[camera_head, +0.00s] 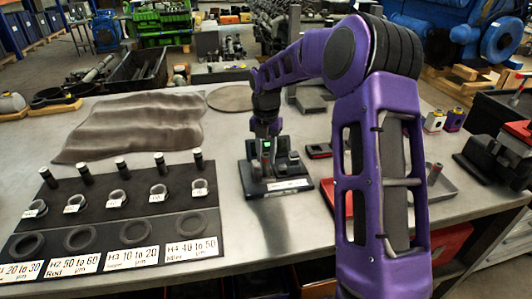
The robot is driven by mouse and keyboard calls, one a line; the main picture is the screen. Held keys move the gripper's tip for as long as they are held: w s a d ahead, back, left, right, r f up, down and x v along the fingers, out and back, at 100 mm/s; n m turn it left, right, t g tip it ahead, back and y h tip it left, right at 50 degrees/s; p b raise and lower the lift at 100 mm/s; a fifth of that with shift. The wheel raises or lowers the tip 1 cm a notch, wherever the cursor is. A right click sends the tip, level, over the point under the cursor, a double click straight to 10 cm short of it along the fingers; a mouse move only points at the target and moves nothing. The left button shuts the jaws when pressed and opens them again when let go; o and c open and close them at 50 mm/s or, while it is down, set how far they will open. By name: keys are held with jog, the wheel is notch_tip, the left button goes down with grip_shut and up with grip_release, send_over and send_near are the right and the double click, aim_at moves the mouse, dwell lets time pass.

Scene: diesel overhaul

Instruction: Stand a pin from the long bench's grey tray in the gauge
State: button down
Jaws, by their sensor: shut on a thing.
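The gauge (259,186) is a dark block with a label on its front edge, standing on the bench right of the picture's centre-left. My gripper (268,163) points down over the gauge, just above or at its seat. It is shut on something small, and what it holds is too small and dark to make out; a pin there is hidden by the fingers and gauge. The grey tray (452,207) lies to the right, partly behind my purple arm.
A dark board (60,215) at left holds several black pins, rings and labels. A crumpled grey cloth (135,125) lies behind it. Two small boxes (444,120) and a dark red vice-like tool (505,160) stand at right. Bare bench lies before the gauge.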

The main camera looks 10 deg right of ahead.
jog(key=shift+f, duration=0.1)
jog(key=shift+c, duration=0.5)
grip_release()
jog(key=shift+r+p, duration=0.4)
jog(key=shift+r, duration=3.6)
